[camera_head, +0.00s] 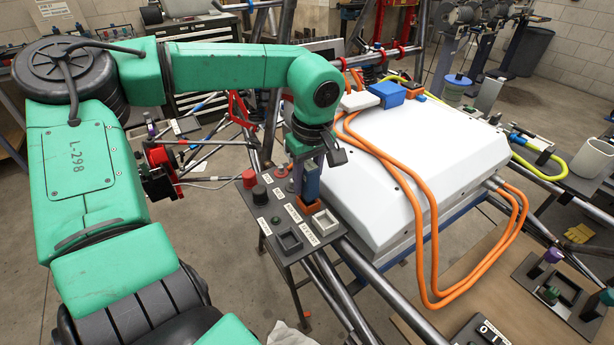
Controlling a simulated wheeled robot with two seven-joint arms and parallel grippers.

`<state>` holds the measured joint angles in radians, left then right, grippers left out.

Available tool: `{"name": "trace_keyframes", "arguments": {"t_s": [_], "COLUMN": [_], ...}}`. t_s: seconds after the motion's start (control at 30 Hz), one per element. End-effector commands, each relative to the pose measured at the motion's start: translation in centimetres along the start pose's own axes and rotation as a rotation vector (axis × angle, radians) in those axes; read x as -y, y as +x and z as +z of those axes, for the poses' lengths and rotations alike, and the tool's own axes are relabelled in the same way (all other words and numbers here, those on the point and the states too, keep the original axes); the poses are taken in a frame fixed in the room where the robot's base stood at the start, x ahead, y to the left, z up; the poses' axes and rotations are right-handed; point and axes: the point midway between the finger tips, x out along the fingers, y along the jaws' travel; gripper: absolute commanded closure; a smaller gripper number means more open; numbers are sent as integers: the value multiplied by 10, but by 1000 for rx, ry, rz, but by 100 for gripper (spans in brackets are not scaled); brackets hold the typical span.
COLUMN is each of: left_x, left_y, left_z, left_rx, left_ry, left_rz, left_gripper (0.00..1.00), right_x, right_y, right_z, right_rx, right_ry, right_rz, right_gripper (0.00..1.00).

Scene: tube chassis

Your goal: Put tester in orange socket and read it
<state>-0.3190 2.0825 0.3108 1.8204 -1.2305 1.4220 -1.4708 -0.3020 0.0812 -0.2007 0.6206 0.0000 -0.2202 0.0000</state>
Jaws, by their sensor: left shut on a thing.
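My left gripper (305,182) points down over a dark control panel (272,228) and is shut on a blue upright block, likely the tester (312,183). A reading on the tester is not visible. A grey square socket (289,241) beside it is empty. My right gripper is not in view.
The panel also carries a red button (249,179) and a black knob (260,196). A large white case (430,170) with orange cables (425,230) lies right of it, on a tube frame. A blue connector (389,94) sits on the case's far edge.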

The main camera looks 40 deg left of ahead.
Motion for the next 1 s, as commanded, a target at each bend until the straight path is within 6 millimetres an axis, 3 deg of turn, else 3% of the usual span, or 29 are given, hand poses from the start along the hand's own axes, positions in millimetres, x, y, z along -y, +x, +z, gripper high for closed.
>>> {"name": "trace_keyframes", "arguments": {"t_s": [1.0], "left_x": [0], "left_y": [4], "left_z": [1], "left_rx": [0], "left_ry": [0], "left_rz": [1], "left_gripper": [100], "right_x": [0], "right_y": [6], "right_z": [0], "right_rx": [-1], "right_ry": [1], "right_rz": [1], "right_gripper": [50]}}
